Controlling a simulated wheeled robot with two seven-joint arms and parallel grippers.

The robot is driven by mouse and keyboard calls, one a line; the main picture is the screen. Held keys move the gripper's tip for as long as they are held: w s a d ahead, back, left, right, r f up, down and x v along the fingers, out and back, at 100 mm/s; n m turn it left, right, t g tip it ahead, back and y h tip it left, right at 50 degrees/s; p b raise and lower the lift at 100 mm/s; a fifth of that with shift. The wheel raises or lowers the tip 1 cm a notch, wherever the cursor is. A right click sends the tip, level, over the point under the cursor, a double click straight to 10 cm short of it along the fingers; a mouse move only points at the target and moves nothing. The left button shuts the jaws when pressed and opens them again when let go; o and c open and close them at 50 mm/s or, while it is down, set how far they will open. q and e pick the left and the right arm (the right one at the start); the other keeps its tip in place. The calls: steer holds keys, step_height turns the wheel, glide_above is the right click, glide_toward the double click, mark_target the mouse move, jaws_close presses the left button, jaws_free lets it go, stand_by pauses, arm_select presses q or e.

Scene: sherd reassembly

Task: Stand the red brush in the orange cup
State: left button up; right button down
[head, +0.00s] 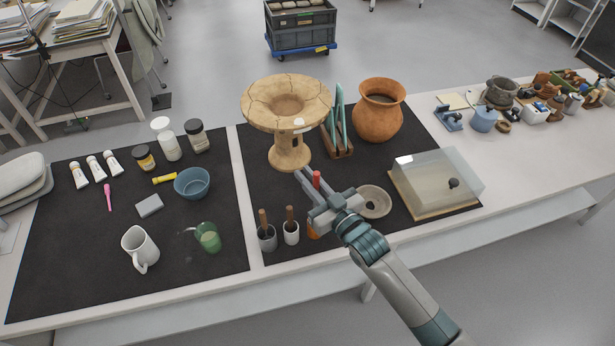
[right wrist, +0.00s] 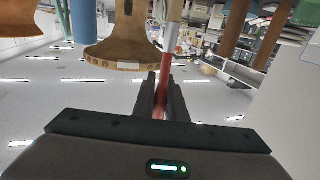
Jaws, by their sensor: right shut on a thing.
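My right gripper (head: 307,184) is shut on the red brush (head: 316,179). In the right wrist view the brush's red shaft (right wrist: 168,45) runs between the two fingers (right wrist: 160,95), with a pale tan section above it. In the head view only the brush's red upper end shows, roughly upright. The orange cup (head: 313,233) stands near the front edge of the right mat, mostly hidden behind the gripper and forearm. I cannot tell whether the brush's lower end is inside or above it. My left gripper is not in view.
A grey cup (head: 267,241) and a white cup (head: 291,236), each with a brown-handled tool, stand left of the orange cup. A round dish (head: 375,202) lies to the right. A large pedestal vessel (head: 291,147) and a plate rack (head: 340,145) stand behind.

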step_height(320, 180, down, 10)
steer(key=b, duration=0.7)
steer(key=shift+f, duration=0.15)
stand_by(0.4)
stand_by(0.3)
steer(key=c, duration=1.7)
jaws_free()
